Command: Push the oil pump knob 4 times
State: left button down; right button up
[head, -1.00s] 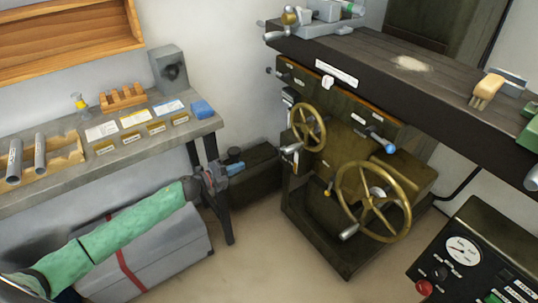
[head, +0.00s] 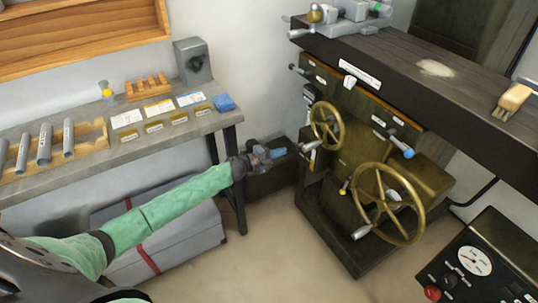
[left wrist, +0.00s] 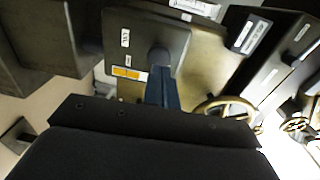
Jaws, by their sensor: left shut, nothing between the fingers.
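My left gripper (head: 279,152) reaches in from the left, its blue fingers shut and empty, over the low dark green box (head: 268,181) between the bench and the machine. In the left wrist view the blue fingers (left wrist: 163,92) point at a dark round knob (left wrist: 158,57) on a labelled box (left wrist: 150,28), which looks like the oil pump knob. The fingertips overlap the knob's lower edge in that view; I cannot tell whether they touch it. In the head view the knob is hidden behind my left gripper. My right gripper is not in view.
The machine with brass handwheels (head: 389,204) stands just right of the gripper. A grey bench (head: 110,160) with trays and cards is on the left, a grey case (head: 185,237) below it. A control panel (head: 475,260) is at bottom right. Floor between is clear.

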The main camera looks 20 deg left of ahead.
aim_at(294, 146)
pick_arm(q)
jog(key=shift+x, duration=1.15)
jog(key=shift+w+d+p, duration=0.3)
jog(key=shift+w+d, duration=0.05)
jog(key=shift+w, duration=0.1)
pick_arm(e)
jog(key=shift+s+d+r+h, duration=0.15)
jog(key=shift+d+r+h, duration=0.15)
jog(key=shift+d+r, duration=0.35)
pick_arm(q)
jog(key=shift+x, duration=1.3)
jog(key=shift+a+r, duration=0.1)
jog(key=shift+r, duration=0.1)
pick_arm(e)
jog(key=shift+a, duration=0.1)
